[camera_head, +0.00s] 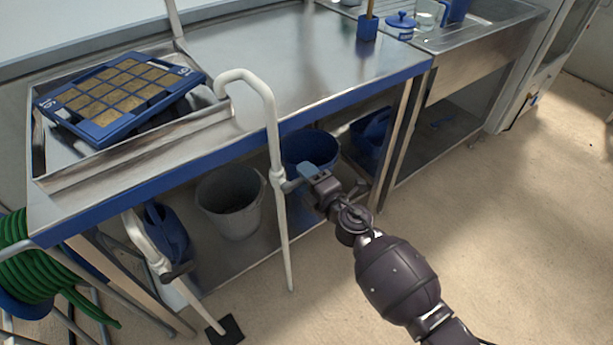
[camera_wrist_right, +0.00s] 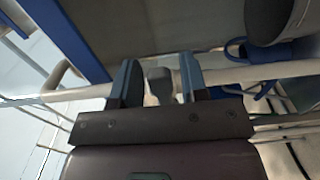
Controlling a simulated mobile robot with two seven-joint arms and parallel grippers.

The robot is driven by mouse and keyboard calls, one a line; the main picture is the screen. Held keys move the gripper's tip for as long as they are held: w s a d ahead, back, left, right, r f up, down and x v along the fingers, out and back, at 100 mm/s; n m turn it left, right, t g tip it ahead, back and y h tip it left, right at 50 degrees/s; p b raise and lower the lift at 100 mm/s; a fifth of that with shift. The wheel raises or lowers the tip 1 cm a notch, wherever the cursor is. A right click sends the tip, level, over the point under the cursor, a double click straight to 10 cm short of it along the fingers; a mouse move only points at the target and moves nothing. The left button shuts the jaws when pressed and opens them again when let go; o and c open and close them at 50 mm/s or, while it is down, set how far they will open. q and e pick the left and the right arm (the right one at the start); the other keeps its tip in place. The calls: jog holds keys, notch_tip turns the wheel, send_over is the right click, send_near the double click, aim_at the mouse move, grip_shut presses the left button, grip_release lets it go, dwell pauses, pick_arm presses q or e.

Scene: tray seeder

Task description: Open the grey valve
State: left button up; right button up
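The white upright pipe (camera_head: 273,130) stands at the front edge of the steel bench and carries a valve body partway down. In the right wrist view the grey valve handle (camera_wrist_right: 159,84) shows on the white pipe (camera_wrist_right: 88,94), between my fingers. My right gripper (camera_head: 306,176) is at the valve, and its blue-grey fingers hide most of the handle in the head view. In the wrist view the right gripper (camera_wrist_right: 158,82) is open, with a finger on each side of the handle and a gap at both sides. My left gripper is not in view.
A blue seed tray (camera_head: 110,128) rests in the bench's trough. A grey bucket (camera_head: 230,200) and a blue bucket (camera_head: 312,146) stand below the bench. A green hose (camera_head: 30,270) is at left. The right floor is clear.

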aim_at(281, 194)
grip_shut()
jog(key=shift+f+m, duration=0.15)
jog(key=shift+m, duration=0.15)
jog(key=m, duration=0.1)
jog(key=f+m, duration=0.1)
jog(key=m, duration=0.1)
jog(key=shift+s+a+f, duration=0.1)
jog(key=shift+f, duration=0.2)
jog(key=s+a+f+m, duration=0.1)
jog(key=m, duration=0.3)
jog(key=s+a+f+m+p, duration=0.1)
jog(key=m, duration=0.4)
jog(key=s+a+f+m+p, duration=0.1)
jog(key=a+m, duration=0.1)
jog(key=m, duration=0.3)
jog(key=shift+f, duration=0.2)
jog(key=shift+a+m, duration=0.1)
jog(key=shift+m, duration=0.2)
